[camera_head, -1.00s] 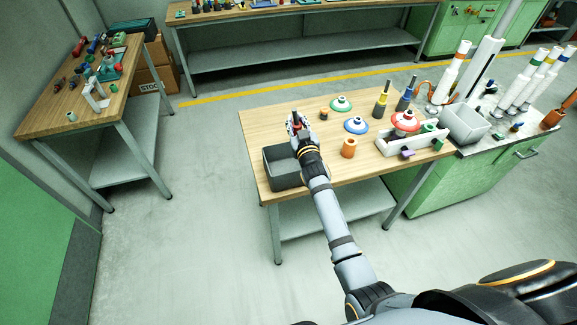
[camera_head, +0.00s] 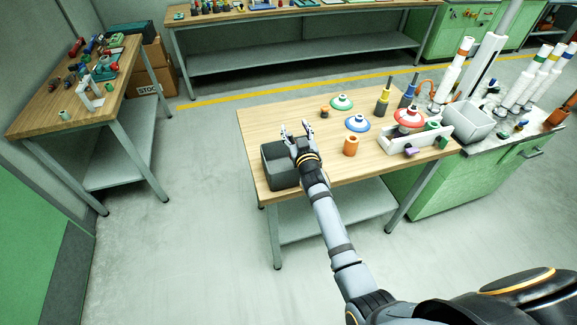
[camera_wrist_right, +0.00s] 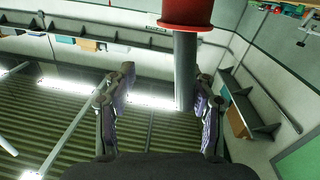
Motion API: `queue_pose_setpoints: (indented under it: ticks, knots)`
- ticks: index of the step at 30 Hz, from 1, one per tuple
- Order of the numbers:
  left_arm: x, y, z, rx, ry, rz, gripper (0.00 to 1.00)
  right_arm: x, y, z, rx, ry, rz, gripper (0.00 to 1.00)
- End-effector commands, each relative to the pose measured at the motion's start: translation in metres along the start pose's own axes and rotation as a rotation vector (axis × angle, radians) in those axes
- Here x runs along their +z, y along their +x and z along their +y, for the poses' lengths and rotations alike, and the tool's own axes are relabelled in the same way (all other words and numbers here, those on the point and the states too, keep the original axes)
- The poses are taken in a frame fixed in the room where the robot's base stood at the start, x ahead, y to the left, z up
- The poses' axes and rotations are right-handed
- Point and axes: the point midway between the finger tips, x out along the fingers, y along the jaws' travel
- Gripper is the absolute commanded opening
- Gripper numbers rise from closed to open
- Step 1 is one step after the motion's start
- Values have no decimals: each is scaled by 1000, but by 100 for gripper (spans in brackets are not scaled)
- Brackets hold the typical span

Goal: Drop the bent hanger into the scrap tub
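The dark grey open tub (camera_head: 270,182) stands at the left front corner of the wooden table. My right gripper (camera_head: 295,128) is at the tub's right rear side, fingers spread and pointing away. In the right wrist view the gripper (camera_wrist_right: 165,105) is open. A grey rod with a red cylinder (camera_wrist_right: 187,12) at its top shows in the gap between the fingers, touching neither; its distance is unclear. I cannot make out a bent hanger in either view. The tub's inside is too dark to tell its contents. My left gripper is out of view.
On the table (camera_head: 262,120) stand an orange cylinder (camera_head: 351,145), a blue disc-shaped piece (camera_head: 357,123), a green one (camera_head: 341,102) and a red one (camera_head: 408,116). A white open box (camera_head: 470,120) is at the right. The table's rear left is clear.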

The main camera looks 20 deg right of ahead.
Motion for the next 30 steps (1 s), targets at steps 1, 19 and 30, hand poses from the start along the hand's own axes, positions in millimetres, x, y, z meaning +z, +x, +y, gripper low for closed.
queue_pose_setpoints:
  ticks: [1, 19, 30]
  knots:
    - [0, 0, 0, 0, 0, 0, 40, 0, 0, 0, 0, 0, 0, 56]
    - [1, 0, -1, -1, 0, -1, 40, 2, -85, 0, 0, 5, -4, 56]
    - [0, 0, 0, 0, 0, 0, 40, 0, -121, 0, 0, 0, -1, 56]
